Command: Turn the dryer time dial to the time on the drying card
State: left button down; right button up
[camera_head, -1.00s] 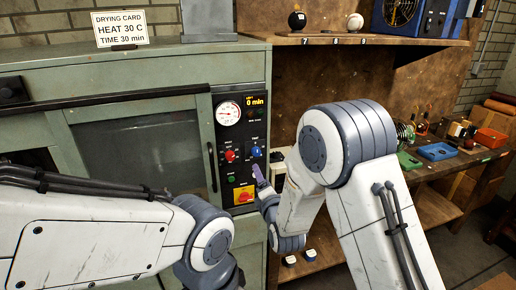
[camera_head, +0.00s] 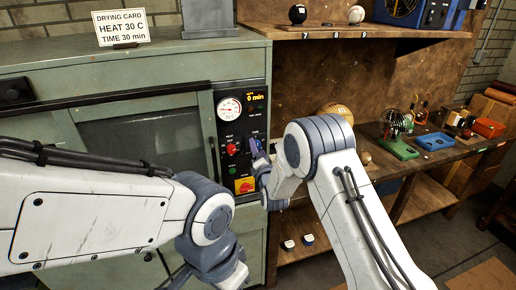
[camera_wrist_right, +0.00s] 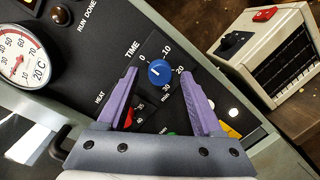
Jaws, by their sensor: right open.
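The drying card (camera_head: 121,27) on the dryer top reads heat 30 C, time 30 min. The dryer's control panel (camera_head: 257,112) has a display (camera_head: 258,98) reading 0 min. The blue time dial (camera_wrist_right: 162,72) shows in the right wrist view, its white mark towards 0; 30 is on its lower right side. My right gripper (camera_wrist_right: 159,72) is open, with one purple finger on each side of the dial in the picture; I cannot tell whether they touch it. In the head view, the right gripper (camera_head: 258,153) largely hides the dial. My left gripper is out of view.
A red heat knob (camera_head: 231,149), green button (camera_head: 232,170) and yellow-red switch (camera_head: 245,185) lie near the dial. A gauge (camera_head: 229,108) sits above. A workbench (camera_head: 399,173) with a tan ball (camera_head: 336,112) stands right; a shelf (camera_head: 350,34) holds two balls.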

grip_shut()
